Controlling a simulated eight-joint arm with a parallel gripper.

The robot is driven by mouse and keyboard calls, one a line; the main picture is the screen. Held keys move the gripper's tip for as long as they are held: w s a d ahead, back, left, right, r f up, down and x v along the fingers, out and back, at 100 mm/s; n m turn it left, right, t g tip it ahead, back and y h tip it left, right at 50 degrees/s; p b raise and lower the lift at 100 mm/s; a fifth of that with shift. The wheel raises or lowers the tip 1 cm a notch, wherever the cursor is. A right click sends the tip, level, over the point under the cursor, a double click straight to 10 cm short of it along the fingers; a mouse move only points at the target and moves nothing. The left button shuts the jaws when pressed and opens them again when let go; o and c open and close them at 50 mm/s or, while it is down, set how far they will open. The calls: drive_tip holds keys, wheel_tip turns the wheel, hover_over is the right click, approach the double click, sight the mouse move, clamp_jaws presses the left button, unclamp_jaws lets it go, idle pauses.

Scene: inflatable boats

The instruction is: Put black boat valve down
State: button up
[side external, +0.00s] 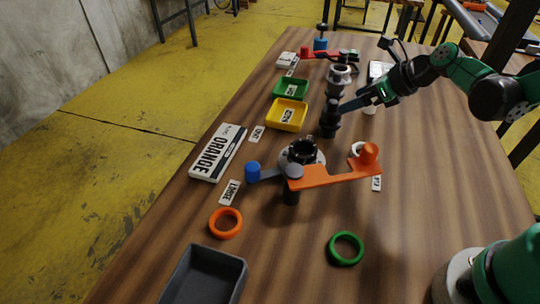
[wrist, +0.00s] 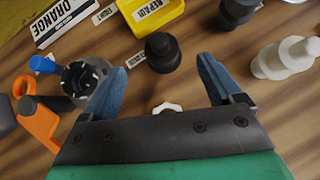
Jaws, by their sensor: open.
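The black boat valve (side external: 329,120) stands upright on the wooden table, right of the yellow tray. It also shows in the wrist view (wrist: 162,54), just beyond and between my fingertips. My gripper (side external: 346,106) is open, with its blue fingers spread. The fingers are beside the upper part of the valve in the side view; whether they touch it I cannot tell. In the wrist view, my gripper (wrist: 160,75) has nothing clamped between its fingers.
A yellow tray (side external: 278,124) and green tray (side external: 281,95) stand left of the valve. A grey-and-orange valve wrench fixture (side external: 325,179) is in front. A white stepped part (wrist: 287,58) stands right in the wrist view. Orange (side external: 226,236) and green rings (side external: 332,254) lie nearer the front.

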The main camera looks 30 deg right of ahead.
drive_tip(key=s+a+r+n+h, duration=0.1)
drive_tip(key=s+n, duration=0.2)
drive_tip(key=n, duration=0.7)
drive_tip(key=s+a+r+n+h, duration=0.1)
drive_tip(key=s+n, duration=0.3)
drive_tip(key=n, duration=0.7)
drive_tip(key=s+a+r+n+g+h, duration=0.1)
drive_tip(key=s+a+r+n, duration=0.1)
drive_tip(key=n, duration=0.8)
drive_tip(key=shift+s+r+n, duration=0.2)
drive_tip(key=shift+s+n, duration=0.2)
drive_tip(key=shift+s, duration=0.45)
